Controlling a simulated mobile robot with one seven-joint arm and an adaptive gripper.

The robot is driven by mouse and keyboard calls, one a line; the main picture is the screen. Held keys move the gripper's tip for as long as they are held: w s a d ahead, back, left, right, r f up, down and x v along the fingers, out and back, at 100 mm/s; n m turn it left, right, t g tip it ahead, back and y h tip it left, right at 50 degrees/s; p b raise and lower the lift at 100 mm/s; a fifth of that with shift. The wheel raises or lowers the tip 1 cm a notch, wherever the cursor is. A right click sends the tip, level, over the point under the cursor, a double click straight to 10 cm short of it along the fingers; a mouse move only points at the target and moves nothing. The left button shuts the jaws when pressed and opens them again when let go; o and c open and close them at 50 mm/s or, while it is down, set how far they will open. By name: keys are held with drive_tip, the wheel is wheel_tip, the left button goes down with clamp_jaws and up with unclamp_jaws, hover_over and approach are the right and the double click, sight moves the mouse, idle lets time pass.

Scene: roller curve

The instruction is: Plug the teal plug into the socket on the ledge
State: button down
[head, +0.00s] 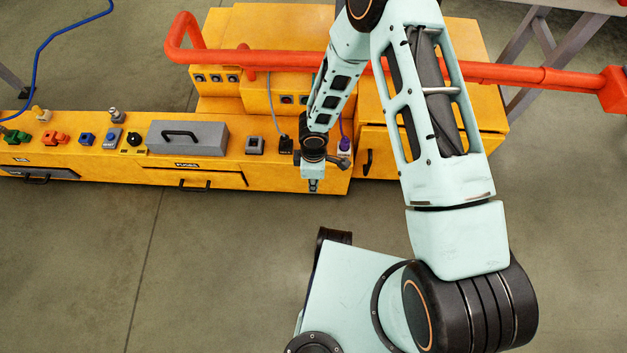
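No plug that I can clearly tell as teal shows in the head view. A green fitting (16,137) sits at the far left of the yellow ledge (225,180), with a dark cable end close to it. My gripper (313,186) points down at the ledge's front edge, near its right end. Its fingers are small and partly hidden by my wrist, so I cannot tell if they are open or hold anything. A grey square socket-like fitting (255,145) stands on the ledge left of my gripper. A white and purple plug (345,145) with a purple cable is just right of it.
A grey box with a black handle (188,136), orange fittings (55,138), blue fittings (87,139) and a black knob (134,139) stand along the ledge. An orange-red pipe (285,60) runs behind. A blue cable (62,30) hangs at upper left. The floor in front is clear.

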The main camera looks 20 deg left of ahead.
drive_tip(key=shift+w+a+r, duration=0.2)
drive_tip(key=shift+w+a, duration=0.25)
drive_tip(key=shift+w, duration=1.95)
drive_tip(key=shift+w+a+r, duration=0.15)
drive_tip(key=shift+w+a, duration=0.35)
drive_tip(key=shift+w, duration=1.9)
drive_tip(key=shift+w+a+r, duration=0.2)
drive_tip(key=shift+w+a, duration=0.25)
drive_tip(key=shift+w, duration=1.95)
drive_tip(key=shift+w+a+r+b, duration=0.15)
drive_tip(key=shift+w+b, duration=0.2)
drive_tip(key=shift+w, duration=0.3)
